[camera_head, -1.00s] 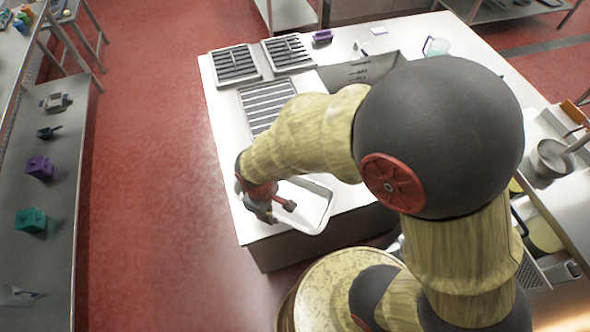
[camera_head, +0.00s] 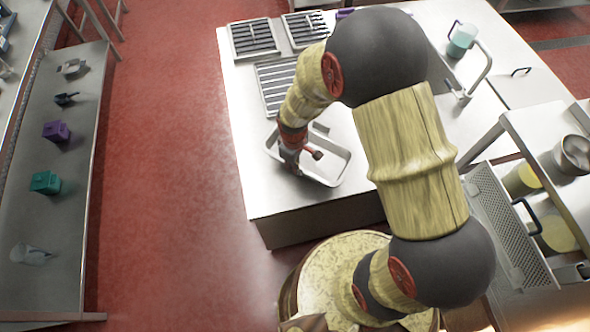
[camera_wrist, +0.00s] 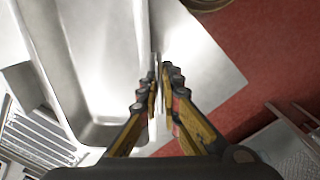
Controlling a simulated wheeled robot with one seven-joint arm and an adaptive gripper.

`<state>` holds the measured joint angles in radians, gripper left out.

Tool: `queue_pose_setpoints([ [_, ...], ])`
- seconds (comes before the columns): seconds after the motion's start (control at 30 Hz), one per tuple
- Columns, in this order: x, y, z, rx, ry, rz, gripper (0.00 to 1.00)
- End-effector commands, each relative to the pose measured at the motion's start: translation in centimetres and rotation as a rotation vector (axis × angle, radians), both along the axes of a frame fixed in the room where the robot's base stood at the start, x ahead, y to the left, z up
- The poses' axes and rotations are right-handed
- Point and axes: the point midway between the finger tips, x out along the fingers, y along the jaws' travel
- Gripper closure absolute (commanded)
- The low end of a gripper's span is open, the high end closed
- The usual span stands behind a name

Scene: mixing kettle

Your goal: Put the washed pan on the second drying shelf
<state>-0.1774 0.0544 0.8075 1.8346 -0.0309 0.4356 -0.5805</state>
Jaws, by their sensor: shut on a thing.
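The pan (camera_head: 336,165) is a shallow, pale metal rectangular tray with rounded corners. In the head view it is at the left part of the steel counter; I cannot tell whether it touches the top. My gripper (camera_head: 291,167) is shut on its near-left rim. In the wrist view, the fingers (camera_wrist: 158,90) pinch the thin rim, with the pan's hollow (camera_wrist: 95,60) to the left. My wrist and fingers hide part of the rim. I cannot tell which surface is the second drying shelf.
Slatted grates (camera_head: 254,38) lie in the counter (camera_head: 285,205) behind the pan. A long metal shelf (camera_head: 75,215) at the left holds a purple box (camera_head: 56,132), a green box (camera_head: 45,182) and smaller items. Open red floor (camera_head: 165,150) separates shelf and counter.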

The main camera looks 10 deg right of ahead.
Motion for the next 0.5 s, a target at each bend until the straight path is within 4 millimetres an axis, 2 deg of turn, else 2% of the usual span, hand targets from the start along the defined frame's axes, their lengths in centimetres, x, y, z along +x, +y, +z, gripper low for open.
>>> queue_pose_setpoints([
  [0.1,0.6,-0.5,-1.0,-0.001,0.001,-0.002,1.0],
  [0.3,0.5,-0.4,-3.6,-0.001,0.001,0.0,1.0],
  [0.5,0.6,-0.3,-3.7,0.0,-0.001,0.0,1.0],
])
